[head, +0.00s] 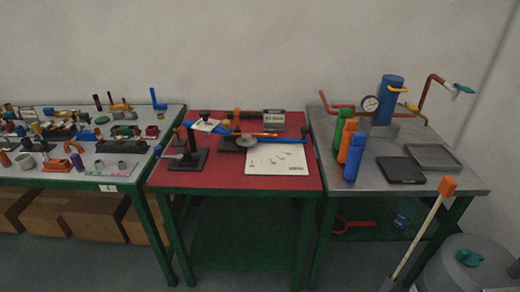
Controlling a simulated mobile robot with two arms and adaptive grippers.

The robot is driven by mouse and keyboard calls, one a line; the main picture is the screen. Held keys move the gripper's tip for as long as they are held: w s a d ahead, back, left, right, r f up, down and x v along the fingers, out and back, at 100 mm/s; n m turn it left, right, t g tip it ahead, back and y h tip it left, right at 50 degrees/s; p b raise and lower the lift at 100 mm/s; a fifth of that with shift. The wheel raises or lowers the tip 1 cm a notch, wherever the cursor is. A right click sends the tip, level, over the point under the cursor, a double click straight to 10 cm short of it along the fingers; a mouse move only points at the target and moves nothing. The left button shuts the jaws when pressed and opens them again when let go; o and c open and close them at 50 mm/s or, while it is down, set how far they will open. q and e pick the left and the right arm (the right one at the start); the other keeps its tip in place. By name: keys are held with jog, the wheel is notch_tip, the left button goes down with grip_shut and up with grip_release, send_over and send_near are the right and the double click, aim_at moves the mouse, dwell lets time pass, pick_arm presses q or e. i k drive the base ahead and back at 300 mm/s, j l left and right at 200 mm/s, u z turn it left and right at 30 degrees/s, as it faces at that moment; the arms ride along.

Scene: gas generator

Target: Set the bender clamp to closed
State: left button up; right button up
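A pipe-bender-like device stands on the red tabletop (225,180) of the middle table. It has a black stand (186,158) at the left, a long blue bar (283,138) running to the right, a grey round disc (247,140) and an orange upright part (237,120). A black knob (205,114) shows at its upper left. The clamp is too small to single out, and I cannot tell whether it is open or closed. Neither of my grippers is in view.
The left table (60,181) is crowded with small parts. The right metal table (440,182) holds bottles, a blue cylinder (382,100) and trays. An orange-handled broom (447,187) leans at its front.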

aim_at(237, 112)
jog(key=j, duration=0.25)
jog(key=i+j+z, duration=0.15)
jog(key=j+z, duration=0.75)
jog(key=j, duration=0.2)
